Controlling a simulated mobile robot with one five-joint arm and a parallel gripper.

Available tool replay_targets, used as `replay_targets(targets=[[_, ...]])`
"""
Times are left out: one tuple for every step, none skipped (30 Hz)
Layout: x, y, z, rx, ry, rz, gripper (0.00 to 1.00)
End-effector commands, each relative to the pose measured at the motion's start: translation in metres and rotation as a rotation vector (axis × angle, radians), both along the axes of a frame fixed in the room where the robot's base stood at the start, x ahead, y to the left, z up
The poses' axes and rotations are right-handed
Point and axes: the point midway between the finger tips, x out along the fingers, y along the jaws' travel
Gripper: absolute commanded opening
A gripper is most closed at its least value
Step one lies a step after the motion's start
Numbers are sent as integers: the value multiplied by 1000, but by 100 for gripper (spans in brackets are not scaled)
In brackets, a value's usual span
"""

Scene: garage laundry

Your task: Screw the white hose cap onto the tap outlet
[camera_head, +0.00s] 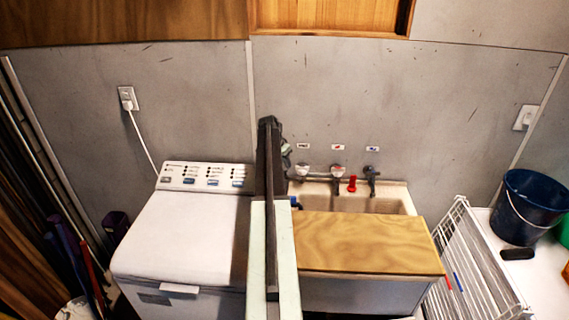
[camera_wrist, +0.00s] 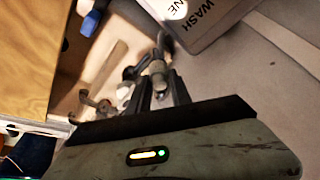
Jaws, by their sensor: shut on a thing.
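My gripper (camera_wrist: 160,84) is shut on a small pale grey-white piece (camera_wrist: 157,69), probably the white hose cap. Its finger pads hide part of the piece, and a dark curved part shows just beyond it. In the head view, my gripper is at the tip of my arm, near the wall and just left of the taps, mostly hidden. The sink has a left tap (camera_head: 302,172), a middle tap (camera_head: 338,173) and a dark right tap (camera_head: 371,178). A tap also shows in the wrist view (camera_wrist: 103,107). I cannot tell whether the held piece touches an outlet.
The sink (camera_head: 404,200) is partly covered by a wooden board (camera_head: 365,242). A red piece (camera_head: 352,184) is between the taps. A blue item (camera_wrist: 90,22) is by the board. The washing machine (camera_head: 185,235) is left; a white rack (camera_head: 465,260) and dark bucket (camera_head: 528,210) are right.

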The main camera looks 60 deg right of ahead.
Motion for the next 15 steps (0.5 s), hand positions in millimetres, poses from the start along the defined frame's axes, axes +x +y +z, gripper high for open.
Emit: replay_targets(targets=[[2, -1, 0, 2, 0, -50, 0], [2, -2, 0, 1, 1, -97, 0], [3, -2, 0, 1, 1, -173, 0], [3, -3, 0, 3, 2, -230, 0], [2, -3, 0, 2, 3, -283, 0], [2, -3, 0, 3, 2, -349, 0], [2, -3, 0, 2, 3, -392, 0], [2, -2, 0, 2, 2, -425, 0], [0, 0, 0, 1, 1, -416, 36], [0, 0, 0, 1, 1, -415, 44], [0, 0, 0, 1, 1, -414, 50], [0, 0, 0, 1, 0, -413, 50], [0, 0, 0, 1, 0, -413, 50], [0, 0, 0, 1, 1, -412, 50], [0, 0, 0, 1, 1, -412, 50]])
